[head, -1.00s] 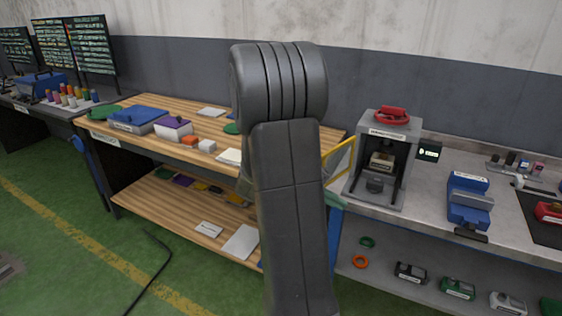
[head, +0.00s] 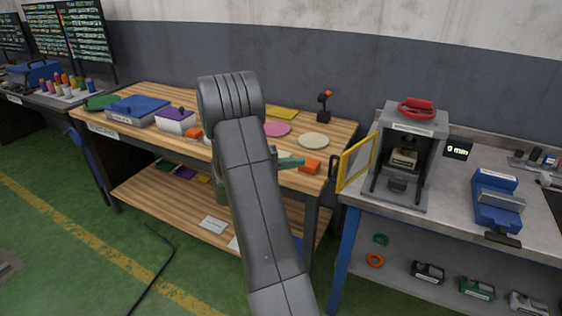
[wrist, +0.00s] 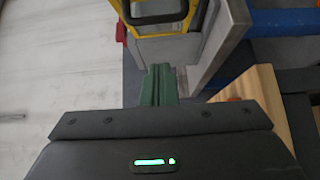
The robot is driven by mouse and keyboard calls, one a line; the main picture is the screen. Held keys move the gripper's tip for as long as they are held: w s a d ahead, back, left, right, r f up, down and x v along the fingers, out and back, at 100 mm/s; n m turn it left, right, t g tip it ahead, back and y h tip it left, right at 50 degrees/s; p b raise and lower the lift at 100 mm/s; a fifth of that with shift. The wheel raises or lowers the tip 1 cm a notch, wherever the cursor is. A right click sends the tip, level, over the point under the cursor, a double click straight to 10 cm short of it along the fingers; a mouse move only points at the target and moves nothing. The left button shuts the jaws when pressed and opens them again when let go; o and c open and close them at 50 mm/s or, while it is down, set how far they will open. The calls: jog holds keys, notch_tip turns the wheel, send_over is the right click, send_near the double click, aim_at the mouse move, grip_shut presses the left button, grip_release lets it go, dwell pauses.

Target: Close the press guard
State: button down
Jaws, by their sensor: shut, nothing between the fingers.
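The press (head: 428,160) is a grey box with a red handle on top, on the right-hand bench. Its guard (head: 356,162), a yellow frame around a clear pane, stands open, swung out from the left side of the press front. A dark handle (head: 334,172) is on its free edge. My gripper (head: 300,161) is shut and empty, left of the guard and apparently apart from it. In the wrist view the shut green fingers (wrist: 158,85) point toward the yellow guard (wrist: 176,27) and its black handle (wrist: 158,17), with a gap between.
A part (head: 404,158) sits inside the press. A blue vise (head: 496,200) stands to its right. The wooden bench (head: 345,130) on the left holds an orange block (head: 310,166), flat discs and a drill-like tool (head: 325,105). Green floor is open in front.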

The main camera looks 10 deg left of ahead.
jog(key=d+p, duration=0.1)
jog(key=d, duration=0.5)
jog(key=shift+s+d+p, duration=0.2)
jog(key=shift+s+p, duration=0.15)
jog(key=shift+s+f, duration=0.1)
jog(key=shift+f, duration=0.05)
